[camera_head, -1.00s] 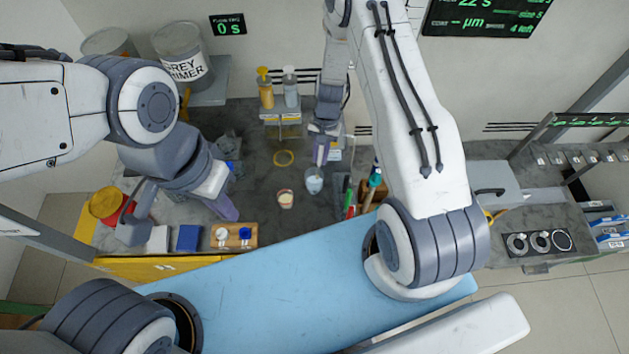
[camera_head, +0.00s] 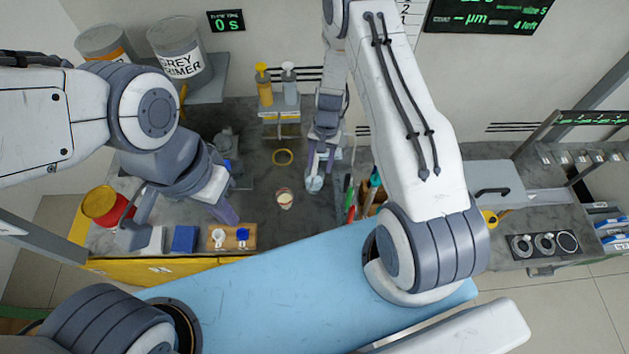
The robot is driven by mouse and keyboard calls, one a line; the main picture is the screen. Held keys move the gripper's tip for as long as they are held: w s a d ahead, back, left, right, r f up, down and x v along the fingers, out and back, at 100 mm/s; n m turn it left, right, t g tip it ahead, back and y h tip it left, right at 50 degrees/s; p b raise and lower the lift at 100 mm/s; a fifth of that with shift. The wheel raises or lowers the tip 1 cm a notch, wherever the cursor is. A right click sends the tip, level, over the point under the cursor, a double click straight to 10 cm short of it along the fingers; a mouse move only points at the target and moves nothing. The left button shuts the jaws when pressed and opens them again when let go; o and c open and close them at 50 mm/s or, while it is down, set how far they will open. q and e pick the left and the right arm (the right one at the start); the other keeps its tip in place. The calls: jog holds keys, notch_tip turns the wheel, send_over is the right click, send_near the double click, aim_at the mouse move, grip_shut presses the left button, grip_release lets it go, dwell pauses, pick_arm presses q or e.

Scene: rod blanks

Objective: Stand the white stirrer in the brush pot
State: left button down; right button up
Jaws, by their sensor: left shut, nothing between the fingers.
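My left gripper (camera_head: 225,213) is shut and empty above the left part of the bench, near a wooden block. My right gripper (camera_head: 320,164) hangs at the middle of the bench. Its two purple fingers look apart, above or around a pale translucent cup (camera_head: 314,184); I cannot tell whether they touch it. Upright coloured handles stand beside my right arm, and a teal-topped one (camera_head: 375,178) may belong to the brush pot, which the arm largely hides. A small paper cup (camera_head: 285,199) stands to the left of the translucent cup. I cannot make out the white stirrer.
A wooden block (camera_head: 246,230) with white and blue pieces lies at the front edge, beside a blue box (camera_head: 185,239). A yellow ring (camera_head: 283,157) and two pump bottles (camera_head: 264,86) are farther back. Bare bench lies around the paper cup.

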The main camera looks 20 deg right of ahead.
notch_tip(320, 180, up, 10)
jog(key=w+d+b, duration=0.1)
jog(key=b, duration=0.2)
jog(key=shift+w+d+r, duration=0.15)
jog(key=shift+w+d, duration=0.05)
jog(key=shift+d, duration=0.1)
jog(key=shift+a, duration=0.1)
